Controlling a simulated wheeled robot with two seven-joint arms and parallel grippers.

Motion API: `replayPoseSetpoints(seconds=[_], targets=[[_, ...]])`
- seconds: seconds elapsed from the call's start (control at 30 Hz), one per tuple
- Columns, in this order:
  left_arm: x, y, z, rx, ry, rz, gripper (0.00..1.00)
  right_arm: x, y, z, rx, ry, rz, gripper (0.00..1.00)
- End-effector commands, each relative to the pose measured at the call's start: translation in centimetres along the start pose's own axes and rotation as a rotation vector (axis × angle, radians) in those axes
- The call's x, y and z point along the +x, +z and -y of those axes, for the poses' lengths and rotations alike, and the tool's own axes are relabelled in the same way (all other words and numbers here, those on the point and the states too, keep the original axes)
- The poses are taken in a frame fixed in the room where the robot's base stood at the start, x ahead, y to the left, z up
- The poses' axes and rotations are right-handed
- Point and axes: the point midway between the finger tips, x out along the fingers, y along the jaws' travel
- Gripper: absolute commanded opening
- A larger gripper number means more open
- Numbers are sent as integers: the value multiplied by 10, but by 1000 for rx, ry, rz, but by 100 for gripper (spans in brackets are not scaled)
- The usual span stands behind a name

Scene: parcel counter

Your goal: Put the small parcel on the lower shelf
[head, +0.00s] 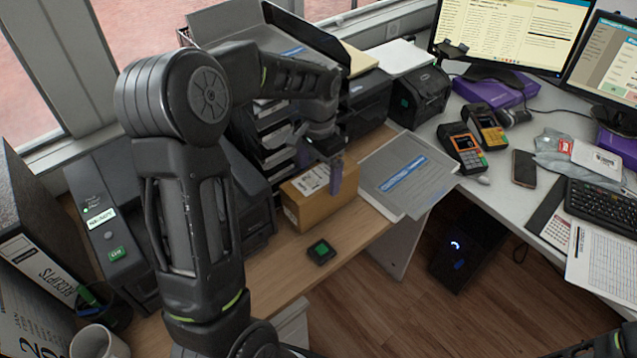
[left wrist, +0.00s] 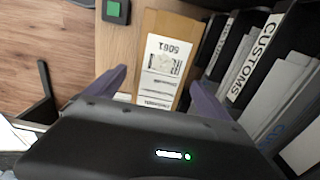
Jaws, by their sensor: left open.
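The small parcel is a brown cardboard box (head: 305,211) with a white label on top. It sits on the wooden counter (head: 272,275), beside a black rack of trays. In the left wrist view the parcel (left wrist: 160,28) lies ahead, between the lines of the two purple fingers. My left gripper (head: 320,160) is open and empty, reaching down over the parcel, with one finger in front of its label side. I cannot tell whether the fingers touch it. I cannot make out which surface is the lower shelf. My right gripper is not in view.
The black tray rack (left wrist: 262,50) with a CUSTOMS label stands close beside the parcel. A small black pad with a green square (head: 321,251) lies in front. A grey document stack (head: 405,180) is to the right, and a black machine (head: 110,225) to the left.

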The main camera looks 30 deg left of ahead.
Motion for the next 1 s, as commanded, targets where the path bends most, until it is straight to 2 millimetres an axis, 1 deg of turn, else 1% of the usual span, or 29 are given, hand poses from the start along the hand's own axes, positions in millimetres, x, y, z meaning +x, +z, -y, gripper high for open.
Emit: replayPoseSetpoints(seconds=[0.03,0.1,0.2,0.33,0.5,1.0], targets=[[-12,-1,0,1,-2,-4,93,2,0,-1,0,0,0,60],[-27,-1,0,1,-3,-5,93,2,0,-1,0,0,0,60],[-45,-1,0,2,-2,-3,93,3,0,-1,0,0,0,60],[-60,-1,0,2,-1,-2,93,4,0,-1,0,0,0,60],[-67,0,0,1,0,0,93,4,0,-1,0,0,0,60],[-66,0,0,1,0,0,93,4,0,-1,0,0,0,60]])
